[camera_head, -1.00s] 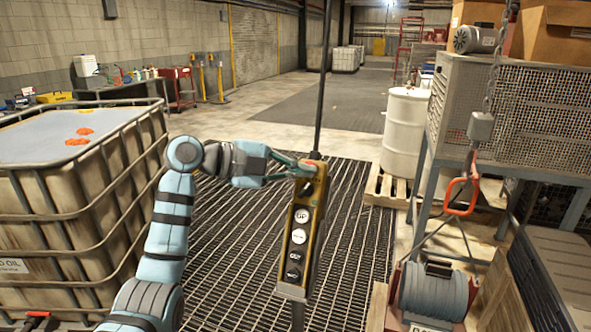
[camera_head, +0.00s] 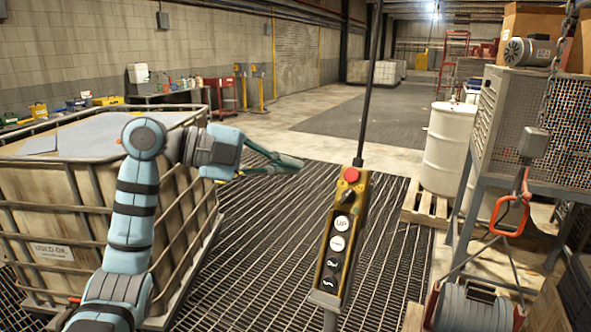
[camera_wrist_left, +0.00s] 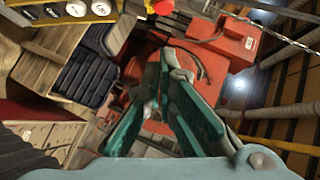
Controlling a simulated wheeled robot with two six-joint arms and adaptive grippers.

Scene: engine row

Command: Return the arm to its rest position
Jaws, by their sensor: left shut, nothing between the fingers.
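My left arm (camera_head: 135,205) comes in from the lower left in the head view and bends at a rounded joint. Its gripper (camera_head: 290,162) points right over the floor grating, shut and empty. In the left wrist view the green fingers (camera_wrist_left: 165,75) come together with nothing between them. The yellow hanging pendant (camera_head: 342,240), with a red button on top and several round buttons, is to the right of the gripper and apart from it. The pendant also shows at the upper left of the left wrist view (camera_wrist_left: 40,12). My right gripper is not in view.
A caged white tank (camera_head: 125,217) stands at the left behind my arm. A white drum (camera_head: 447,150) stands on a pallet at the right, near a mesh cage (camera_head: 537,120). An orange hook (camera_head: 511,213) hangs above a cable reel (camera_head: 470,308). The grating between tank and drum is open.

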